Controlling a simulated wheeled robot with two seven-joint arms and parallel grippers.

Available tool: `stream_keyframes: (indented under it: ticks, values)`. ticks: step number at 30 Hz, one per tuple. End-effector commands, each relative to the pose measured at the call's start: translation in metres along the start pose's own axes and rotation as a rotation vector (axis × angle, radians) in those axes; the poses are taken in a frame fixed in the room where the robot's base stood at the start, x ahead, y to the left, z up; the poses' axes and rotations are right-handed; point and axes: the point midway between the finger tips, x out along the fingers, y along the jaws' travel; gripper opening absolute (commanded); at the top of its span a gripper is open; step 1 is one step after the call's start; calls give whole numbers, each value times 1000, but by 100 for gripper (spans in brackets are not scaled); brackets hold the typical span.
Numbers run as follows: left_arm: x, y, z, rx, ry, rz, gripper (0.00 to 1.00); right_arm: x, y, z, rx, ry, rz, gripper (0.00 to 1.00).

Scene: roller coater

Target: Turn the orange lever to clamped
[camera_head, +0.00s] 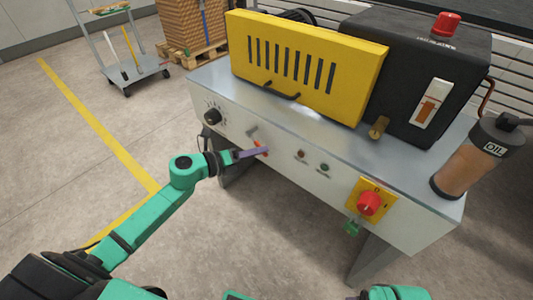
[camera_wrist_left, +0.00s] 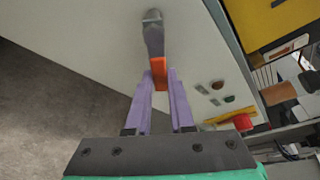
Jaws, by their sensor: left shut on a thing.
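The orange lever (camera_head: 262,145) sits on the front panel of the grey machine, with a metal arm running up and left from its orange grip. My left gripper (camera_head: 262,151) is at the grip, its purple fingers reaching in from the left. In the left wrist view the lever's orange grip (camera_wrist_left: 160,73) lies between the tips of my left gripper (camera_wrist_left: 160,80), which is shut on it. The metal arm leads up to a rounded end on the panel. My right gripper is not in view.
The panel also has a black dial (camera_head: 212,117), small buttons (camera_head: 301,154) and a red knob on a yellow plate (camera_head: 377,191). A yellow guard (camera_head: 300,62) and a black housing (camera_head: 420,65) stand on top. An oil can (camera_head: 475,160) is at the right.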

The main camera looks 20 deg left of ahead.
Motion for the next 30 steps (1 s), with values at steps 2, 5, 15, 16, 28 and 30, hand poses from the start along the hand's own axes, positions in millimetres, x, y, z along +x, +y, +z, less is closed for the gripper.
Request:
stream_keyframes:
  ticks: [2,5,15,16,28,30]
  values:
    - [-3,6,2,65,0,28,0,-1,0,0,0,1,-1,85]
    - [-5,12,4,154,0,64,0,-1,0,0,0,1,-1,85]
    - [-8,28,10,453,1,187,0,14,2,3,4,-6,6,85]
    - [-8,29,11,478,0,198,0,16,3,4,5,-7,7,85]
    - [-12,42,21,757,-1,314,0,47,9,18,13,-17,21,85]
    - [-12,43,22,789,-1,327,0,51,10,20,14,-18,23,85]
